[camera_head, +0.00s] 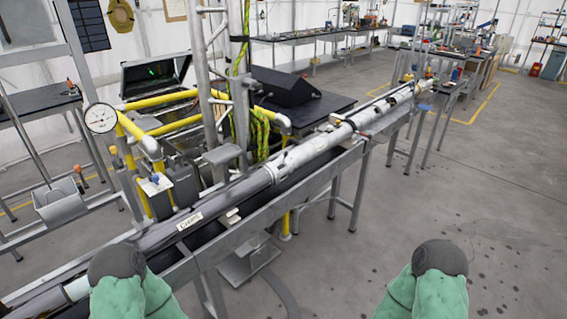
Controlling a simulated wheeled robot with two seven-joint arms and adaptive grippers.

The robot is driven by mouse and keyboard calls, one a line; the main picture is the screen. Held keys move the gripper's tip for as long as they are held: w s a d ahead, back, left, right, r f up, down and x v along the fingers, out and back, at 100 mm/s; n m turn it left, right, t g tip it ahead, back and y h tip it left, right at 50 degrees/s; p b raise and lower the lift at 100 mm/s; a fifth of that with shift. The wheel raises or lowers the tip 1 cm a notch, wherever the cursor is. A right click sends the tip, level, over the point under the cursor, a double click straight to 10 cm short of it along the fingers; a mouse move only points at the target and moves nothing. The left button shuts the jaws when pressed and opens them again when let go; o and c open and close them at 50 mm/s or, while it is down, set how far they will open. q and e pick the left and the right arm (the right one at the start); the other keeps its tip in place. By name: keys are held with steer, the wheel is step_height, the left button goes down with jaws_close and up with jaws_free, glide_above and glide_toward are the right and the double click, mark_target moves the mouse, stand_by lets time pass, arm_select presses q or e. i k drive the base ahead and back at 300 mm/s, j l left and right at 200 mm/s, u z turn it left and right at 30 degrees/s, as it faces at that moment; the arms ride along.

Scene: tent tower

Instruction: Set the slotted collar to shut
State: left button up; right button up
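A long metal tube (235,189) lies along a narrow rail, running from the near left to the far right. A pale, ring-like band (272,171) sits around it near the middle. A brighter silver section (310,151) continues beyond the band, with dark openings farther along. I cannot tell for sure which part is the slotted collar, or whether it is open or shut. Two green arm parts of mine with dark rounded caps show at the bottom left and bottom right, apart from the bright section. Neither gripper's fingers are in view.
Yellow pipes (178,125) and a round gauge (101,118) stand behind the tube at left. An upright metal frame (205,75) with a green rope (260,133) rises behind it. The floor (470,190) at right is open. Work tables (315,34) stand farther back.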

mark_target(289, 170)
steer(key=i+l, duration=0.75)
steer(key=l, duration=0.1)
